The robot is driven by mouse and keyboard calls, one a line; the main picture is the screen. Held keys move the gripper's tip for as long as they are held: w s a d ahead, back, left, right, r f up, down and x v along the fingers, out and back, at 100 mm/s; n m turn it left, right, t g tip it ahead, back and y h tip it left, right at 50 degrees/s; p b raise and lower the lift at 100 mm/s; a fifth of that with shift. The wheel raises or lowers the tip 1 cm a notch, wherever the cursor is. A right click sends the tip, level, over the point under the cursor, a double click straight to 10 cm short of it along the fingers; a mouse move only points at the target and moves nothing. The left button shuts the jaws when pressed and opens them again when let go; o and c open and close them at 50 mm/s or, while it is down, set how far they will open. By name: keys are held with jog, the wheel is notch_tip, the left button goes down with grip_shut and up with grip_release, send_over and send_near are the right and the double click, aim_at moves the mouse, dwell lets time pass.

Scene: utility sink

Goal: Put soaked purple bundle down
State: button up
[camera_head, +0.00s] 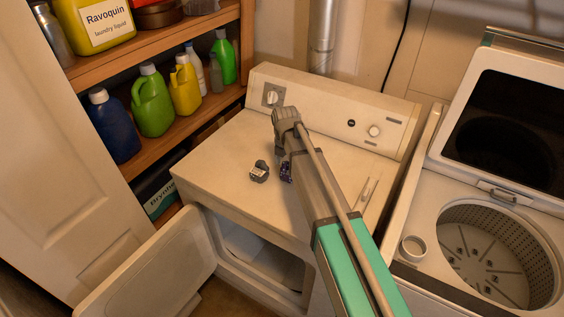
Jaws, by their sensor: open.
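The purple bundle (286,172) is a small dark purple patch low over or on the dryer's white top (225,150), right at the left edge of my arm. The arm hides part of it. My gripper (262,172) appears as a small grey and dark shape just left of the bundle, and it is open. Its fingertips are too small and too covered to make out clearly. I cannot tell whether they touch the bundle, or whether the bundle rests fully on the dryer top.
The dryer door (150,275) hangs open at the front. A washer (500,250) with raised lid stands at right, with a small cup (412,247) on its rim. Shelves (165,140) with several bottles stand at left. The dryer top's left part is clear.

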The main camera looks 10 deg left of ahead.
aim_at(287, 162)
jog(key=shift+r, duration=0.1)
notch_tip(287, 162, up, 12)
jog(key=p, duration=1.2)
dwell(0.3)
dwell(0.7)
jog(key=s+d+m, duration=0.6)
jog(key=d+m, duration=0.4)
jog(key=s+d+m, duration=0.6)
jog(key=d+m, duration=0.5)
jog(key=s+d+m, duration=0.6)
jog(key=d+m, duration=0.4)
jog(key=m, duration=0.1)
jog(key=shift+d, duration=0.35)
